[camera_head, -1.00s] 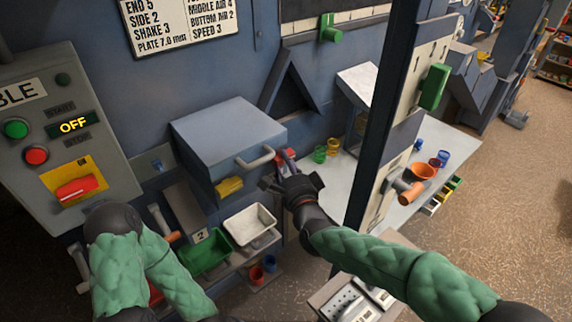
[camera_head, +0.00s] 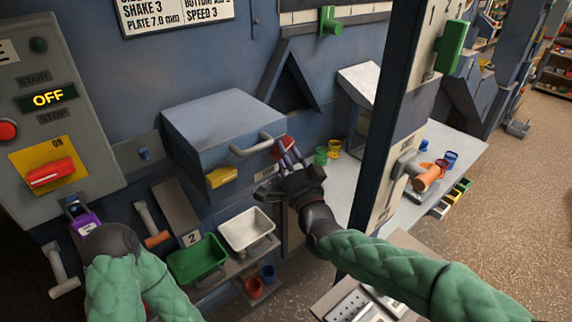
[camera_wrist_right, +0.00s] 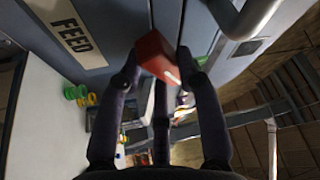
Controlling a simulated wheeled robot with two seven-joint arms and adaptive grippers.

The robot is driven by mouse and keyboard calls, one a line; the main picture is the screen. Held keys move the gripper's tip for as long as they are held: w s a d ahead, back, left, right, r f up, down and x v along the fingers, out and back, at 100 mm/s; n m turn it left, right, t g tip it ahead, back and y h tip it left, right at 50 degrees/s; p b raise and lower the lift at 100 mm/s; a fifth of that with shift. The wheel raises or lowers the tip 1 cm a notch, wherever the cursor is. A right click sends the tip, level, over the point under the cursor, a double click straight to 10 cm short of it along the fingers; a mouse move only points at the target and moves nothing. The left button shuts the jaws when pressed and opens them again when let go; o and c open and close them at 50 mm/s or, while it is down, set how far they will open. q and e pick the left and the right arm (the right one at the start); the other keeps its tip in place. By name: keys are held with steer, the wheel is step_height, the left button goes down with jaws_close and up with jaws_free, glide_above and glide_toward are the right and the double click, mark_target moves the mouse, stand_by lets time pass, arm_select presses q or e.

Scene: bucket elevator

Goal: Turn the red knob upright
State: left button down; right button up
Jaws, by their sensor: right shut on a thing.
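A red knob (camera_head: 50,173) sits on a yellow plate on the grey control panel at the left. It lies nearly level, with "ON" printed above it. My right gripper (camera_head: 287,152) is far from it, beside the blue-grey box. My left arm's dark joint shows at the lower left.
The blue-grey box (camera_head: 222,122) has a grey bar handle (camera_head: 250,147) close to my right gripper. A dark post (camera_head: 383,130) stands right of it. Green (camera_head: 198,258) and white (camera_head: 247,230) trays sit below. The display reads "OFF".

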steer(key=shift+f+n, duration=0.1)
steer(key=shift+n, duration=0.6)
steer(key=o, duration=1.1)
steer(key=shift+o, duration=0.2)
steer(key=v, duration=1.2)
steer(key=shift+d+f, duration=0.15)
steer(key=shift+w, duration=0.1)
